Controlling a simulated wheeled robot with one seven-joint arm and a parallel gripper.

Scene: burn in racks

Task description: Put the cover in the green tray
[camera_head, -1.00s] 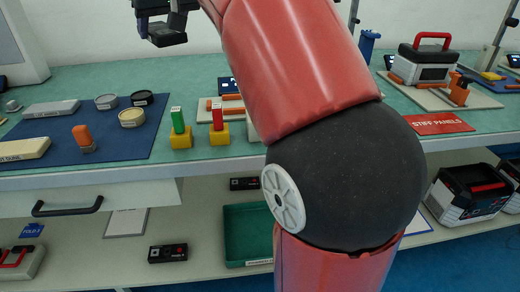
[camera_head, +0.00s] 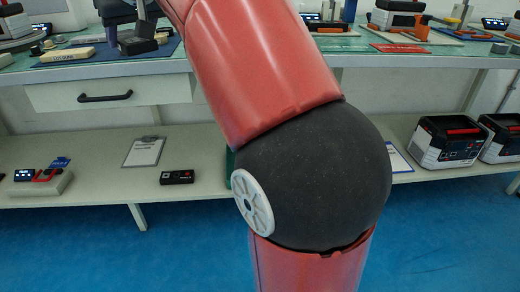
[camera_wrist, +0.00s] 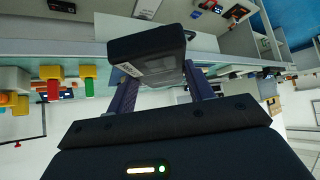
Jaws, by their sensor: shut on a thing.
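My gripper (camera_wrist: 155,75) is shut on a black, box-like cover (camera_wrist: 148,48) with a pale label on its side. In the head view, the cover (camera_head: 138,46) shows at the upper left with my gripper (camera_head: 142,32) above it, in front of the bench edge. The green tray (camera_head: 229,162) is on the lower shelf, almost wholly hidden behind my arm; only a thin sliver of its left side shows.
The bench top (camera_head: 90,62) holds several tools and parts. On the lower shelf are a clipboard (camera_head: 144,152), a black device (camera_head: 177,177) and black-and-white cases (camera_head: 448,143). A drawer (camera_head: 110,94) sits under the bench. Blue floor is clear in front.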

